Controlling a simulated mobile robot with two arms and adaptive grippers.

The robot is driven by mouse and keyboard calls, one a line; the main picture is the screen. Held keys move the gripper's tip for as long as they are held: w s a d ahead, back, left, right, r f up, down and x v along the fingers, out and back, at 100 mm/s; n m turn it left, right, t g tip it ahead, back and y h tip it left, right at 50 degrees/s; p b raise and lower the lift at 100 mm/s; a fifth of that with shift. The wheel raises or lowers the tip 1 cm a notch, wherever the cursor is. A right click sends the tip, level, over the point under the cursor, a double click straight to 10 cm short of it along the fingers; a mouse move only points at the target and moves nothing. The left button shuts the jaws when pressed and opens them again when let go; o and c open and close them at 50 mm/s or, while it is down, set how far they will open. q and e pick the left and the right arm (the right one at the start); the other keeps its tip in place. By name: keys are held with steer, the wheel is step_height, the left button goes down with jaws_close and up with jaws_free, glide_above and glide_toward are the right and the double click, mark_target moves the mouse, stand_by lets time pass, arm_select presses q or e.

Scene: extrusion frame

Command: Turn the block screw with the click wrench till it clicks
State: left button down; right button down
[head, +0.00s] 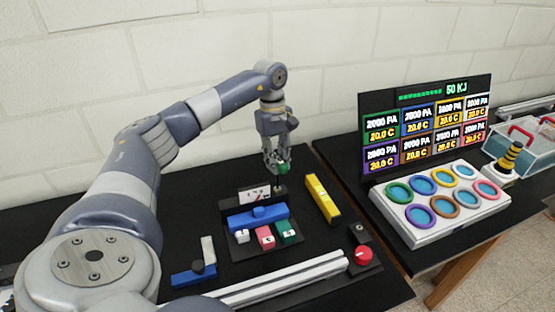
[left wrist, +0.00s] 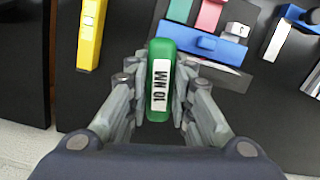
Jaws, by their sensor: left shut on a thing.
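My left gripper (head: 277,168) is shut on a green-handled tool (head: 284,169), held upright above the back of the black table. In the left wrist view the green tool (left wrist: 160,105) sits between both fingers and has a white label reading 10 NM. A thin dark tip shows below it in the head view; whether it touches anything I cannot tell. I cannot make out a screw clearly. My right gripper is not in view.
White, red (head: 265,237) and green (head: 286,231) labelled pieces sit before the blue block. A yellow bar (head: 322,198) lies to the right. A smaller blue block (head: 190,275) is front left. A red button (head: 363,253) and aluminium rails (head: 285,281) are near the front.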

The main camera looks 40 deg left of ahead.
arm_select(q)
steer(key=shift+f, duration=0.1)
steer(key=shift+m, duration=0.8)
steer(key=shift+m, duration=0.7)
steer(key=shift+m+g, duration=0.3)
steer(key=shift+m, duration=0.5)
steer(key=shift+s, duration=0.1)
